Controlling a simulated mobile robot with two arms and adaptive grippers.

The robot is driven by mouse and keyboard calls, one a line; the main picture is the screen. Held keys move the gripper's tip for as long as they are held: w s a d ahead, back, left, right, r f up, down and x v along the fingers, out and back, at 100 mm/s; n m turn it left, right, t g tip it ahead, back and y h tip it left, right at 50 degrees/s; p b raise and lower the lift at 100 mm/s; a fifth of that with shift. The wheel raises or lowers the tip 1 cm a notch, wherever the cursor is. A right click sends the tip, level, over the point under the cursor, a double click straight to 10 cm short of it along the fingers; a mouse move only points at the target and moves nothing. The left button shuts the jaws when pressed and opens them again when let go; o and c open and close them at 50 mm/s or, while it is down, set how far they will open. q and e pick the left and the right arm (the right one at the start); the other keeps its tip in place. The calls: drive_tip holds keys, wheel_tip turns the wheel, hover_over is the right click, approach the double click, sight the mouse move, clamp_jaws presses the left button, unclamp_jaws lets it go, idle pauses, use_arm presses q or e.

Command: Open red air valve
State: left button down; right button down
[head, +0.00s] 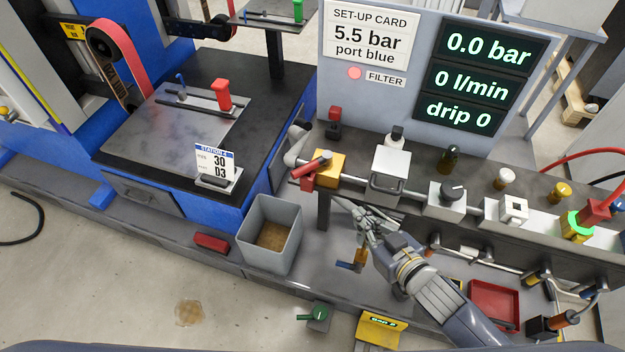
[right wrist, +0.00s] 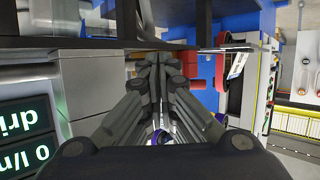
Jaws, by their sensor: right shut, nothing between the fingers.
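The display panel (head: 477,85) reads 0.0 bar, 0 l/min and drip 0. My left gripper is not in view.
A white block (head: 390,172), a black knob (head: 453,191) and a green-lit ring (head: 577,228) follow along the pipe to the right. A grey bin (head: 270,232) stands low at left. A set-up card (head: 370,34) reads 5.5 bar, port blue. A red tray (head: 493,303) lies below the bench.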

drive_tip(key=y, duration=0.2)
approach(313, 166)
drive_tip(key=shift+n+t, duration=0.3)
drive_tip(key=shift+n, duration=0.1)
drive_tip(key=shift+w+a+f+p, duration=0.2)
drive_tip(key=shift+w+a, duration=0.5)
drive_tip(key=shift+a, duration=0.3)
drive_tip(key=shift+w+a+f+p, duration=0.2)
drive_tip(key=shift+w+a, duration=0.5)
drive_tip(key=shift+a, duration=0.25)
drive_tip(key=shift+w+a+f+p, duration=0.2)
drive_tip(key=shift+w+a, duration=0.55)
drive_tip(key=shift+a, duration=0.25)
